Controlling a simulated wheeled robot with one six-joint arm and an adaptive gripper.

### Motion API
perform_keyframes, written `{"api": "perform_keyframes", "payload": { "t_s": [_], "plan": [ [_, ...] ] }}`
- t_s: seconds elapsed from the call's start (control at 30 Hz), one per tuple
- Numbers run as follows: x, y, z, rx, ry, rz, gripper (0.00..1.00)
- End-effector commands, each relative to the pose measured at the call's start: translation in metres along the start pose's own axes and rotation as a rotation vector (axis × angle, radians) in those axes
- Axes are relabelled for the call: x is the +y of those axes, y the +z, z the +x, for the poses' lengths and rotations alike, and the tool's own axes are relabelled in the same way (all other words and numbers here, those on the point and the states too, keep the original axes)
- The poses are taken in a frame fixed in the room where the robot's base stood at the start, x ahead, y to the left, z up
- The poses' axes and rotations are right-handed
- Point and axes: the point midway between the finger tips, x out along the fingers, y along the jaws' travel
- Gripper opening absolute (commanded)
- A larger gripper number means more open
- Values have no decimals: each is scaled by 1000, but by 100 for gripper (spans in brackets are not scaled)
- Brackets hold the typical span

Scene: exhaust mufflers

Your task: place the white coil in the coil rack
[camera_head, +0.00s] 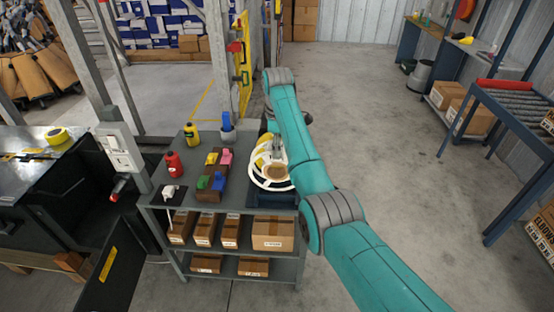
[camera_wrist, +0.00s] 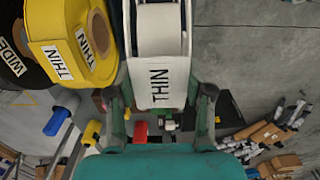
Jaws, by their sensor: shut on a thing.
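The white coil (camera_wrist: 158,35), labelled THIN, is between the two fingers of my gripper (camera_wrist: 162,100) in the wrist view. My gripper is shut on it. In the head view the white coil (camera_head: 270,186) is tilted at the right end of the grey shelf's top, above a dark blue base (camera_head: 262,198) that looks like the coil rack. A yellow coil (camera_wrist: 72,35), also labelled THIN, stands close beside it in the wrist view, with a black coil (camera_wrist: 18,62) labelled WIDE further left. My arm partly hides the rack, and I cannot tell whether the white coil touches it.
Cardboard boxes (camera_head: 272,232) fill the shelves below. Open floor lies to the right.

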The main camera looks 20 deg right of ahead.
Motion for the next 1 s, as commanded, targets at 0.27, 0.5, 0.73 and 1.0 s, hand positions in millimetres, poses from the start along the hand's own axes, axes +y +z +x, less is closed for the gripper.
{"api": "perform_keyframes", "payload": {
  "t_s": [0.27, 0.5, 0.73, 1.0],
  "plan": [
    [0, 0, 36, 0, -1, 0, 0],
    [0, 0, 46, 0, 1, 0, 0],
    [0, 0, 48, 0, 0, 0, 0],
    [0, 0, 49, 0, -1, 0, 77]
  ]
}}
